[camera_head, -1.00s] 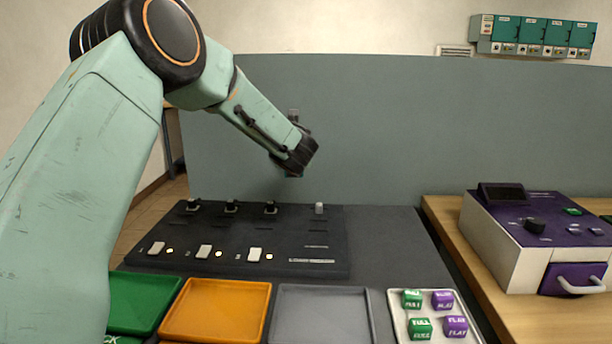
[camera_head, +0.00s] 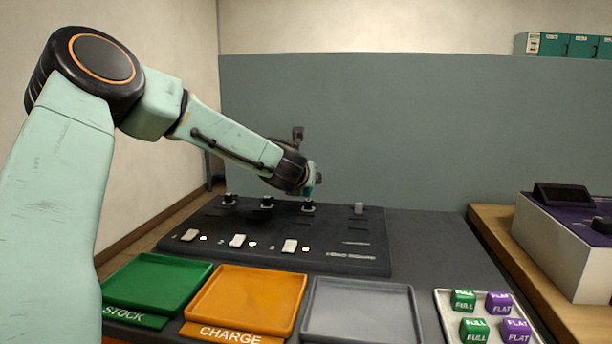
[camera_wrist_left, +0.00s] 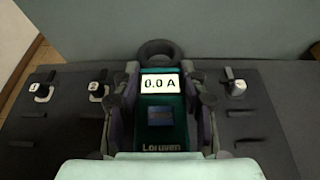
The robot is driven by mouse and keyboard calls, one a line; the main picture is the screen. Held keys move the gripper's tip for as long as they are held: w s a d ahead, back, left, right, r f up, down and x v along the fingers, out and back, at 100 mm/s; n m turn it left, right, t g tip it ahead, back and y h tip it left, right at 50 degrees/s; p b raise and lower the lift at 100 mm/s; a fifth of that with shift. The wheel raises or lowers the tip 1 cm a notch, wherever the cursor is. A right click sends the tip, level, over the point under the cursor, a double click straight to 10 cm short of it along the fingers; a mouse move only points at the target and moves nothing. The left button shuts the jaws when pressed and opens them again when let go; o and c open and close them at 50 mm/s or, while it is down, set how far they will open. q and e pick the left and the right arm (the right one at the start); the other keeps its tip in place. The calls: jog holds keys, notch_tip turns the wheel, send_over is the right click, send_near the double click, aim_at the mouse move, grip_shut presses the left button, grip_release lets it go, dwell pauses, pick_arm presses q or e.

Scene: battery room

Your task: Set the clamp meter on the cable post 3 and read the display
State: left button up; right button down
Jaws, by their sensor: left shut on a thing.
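My left gripper (camera_head: 309,186) is shut on the teal clamp meter (camera_wrist_left: 160,118), just above cable post 3 (camera_head: 308,207) in the head view. Only a small teal part of the meter shows there. In the left wrist view the lit display (camera_wrist_left: 163,84) reads "0.0 A". The meter's dark clamp ring (camera_wrist_left: 159,48) is at its far end; I cannot tell whether it is open. The meter's body hides post 3 in the wrist view, and I see no post inside the ring. Cable posts 1 (camera_head: 229,199) and 2 (camera_head: 267,203) stand to the left. My right gripper is not in view.
The dark board (camera_head: 200,225) carries light switches with lit lamps, and a grey peg (camera_head: 359,208) at right. Green (camera_head: 157,285), orange (camera_head: 245,300) and grey (camera_head: 360,310) trays lie in front. A tray of marked cubes (camera_head: 450,306) and a purple-topped device (camera_head: 570,240) are at right.

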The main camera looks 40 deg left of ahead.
aim_at(308, 204)
pick_arm(q)
jog(key=shift+f+b, duration=2.15)
jog(key=shift+f, duration=0.75)
jog(key=shift+r+b, duration=0.1)
jog(key=shift+b, duration=0.3)
jog(key=shift+f+b, duration=0.6)
jog(key=shift+b, duration=0.05)
jog(key=o, duration=1.1)
jog(key=shift+c, duration=0.2)
jog(key=shift+s+d, duration=0.1)
jog(key=shift+p+v, duration=1.1)
jog(key=shift+v, duration=2.85)
jog(key=shift+p+v, duration=1.45)
jog(key=shift+p, duration=0.6)
